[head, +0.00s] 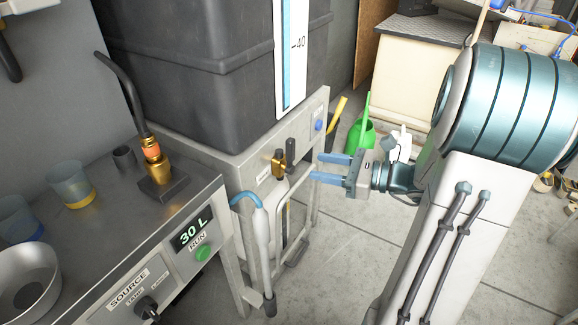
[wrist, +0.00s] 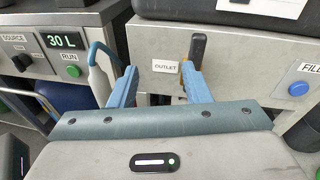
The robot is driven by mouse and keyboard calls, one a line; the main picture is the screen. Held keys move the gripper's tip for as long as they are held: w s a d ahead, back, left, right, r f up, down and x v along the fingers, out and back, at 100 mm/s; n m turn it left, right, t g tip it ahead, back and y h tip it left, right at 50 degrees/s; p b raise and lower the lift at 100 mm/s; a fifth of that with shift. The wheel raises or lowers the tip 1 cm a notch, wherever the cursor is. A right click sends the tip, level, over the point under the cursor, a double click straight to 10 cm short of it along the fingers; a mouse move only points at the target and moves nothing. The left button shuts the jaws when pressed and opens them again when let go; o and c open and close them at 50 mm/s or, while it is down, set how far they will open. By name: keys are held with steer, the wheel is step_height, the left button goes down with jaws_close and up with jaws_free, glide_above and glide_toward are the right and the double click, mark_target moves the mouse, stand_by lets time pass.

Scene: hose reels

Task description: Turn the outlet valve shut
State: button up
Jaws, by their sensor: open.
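The outlet valve (head: 279,163) is a brass fitting with a black lever on the grey panel under the dark tank. In the wrist view its black lever (wrist: 197,48) stands upright, to the right of the OUTLET label (wrist: 165,67). My gripper (head: 316,166) is open and empty, its two blue fingers pointing at the valve from the right in the head view, with a gap between. In the wrist view my gripper (wrist: 159,70) has the label between its fingertips. The right finger hides most of the brass body there, and the lever rises just above and right of that fingertip.
A blue FILL button (wrist: 298,88) sits right of the valve. A white-and-blue hose nozzle (head: 260,225) hangs left of it. A steel bench with a 30 L display (head: 189,236) stands at left. A green watering can (head: 361,137) stands behind my gripper.

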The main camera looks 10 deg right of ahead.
mark_target(294, 150)
steer(key=w+d+f+m+t+b, duration=0.2)
steer(key=d+f+m+t, duration=0.1)
steer(key=d, duration=0.1)
steer(key=shift+h, duration=0.3)
steer(key=b+x, duration=0.3)
steer(key=x, duration=0.9)
steer(key=shift+r, duration=0.15)
steer(key=shift+x, duration=0.75)
steer(key=shift+r, duration=0.1)
jaws_close()
